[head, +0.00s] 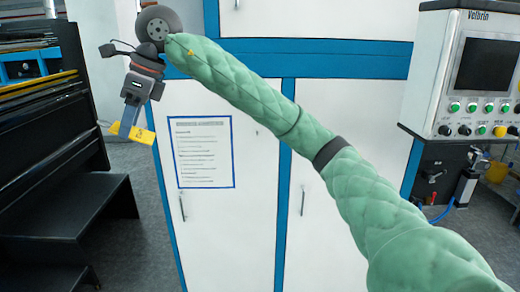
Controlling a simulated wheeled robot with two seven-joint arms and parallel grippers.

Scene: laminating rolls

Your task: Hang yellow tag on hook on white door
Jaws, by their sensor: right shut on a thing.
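My right gripper (130,129) hangs at the upper left, pointing down, at the end of my green padded arm. It is shut on the yellow tag (146,136), which shows on both sides of a grey-blue finger. The tag appears to the left of the white door (245,230), near its upper left edge. A framed paper notice (203,152) is on this door. My left gripper is not in view.
A dark rack with steps (60,205) stands at the left, close to the gripper. A control panel (470,75) with a screen and buttons is at the right. A door handle (182,206) sticks out below the notice. The lower door front is clear.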

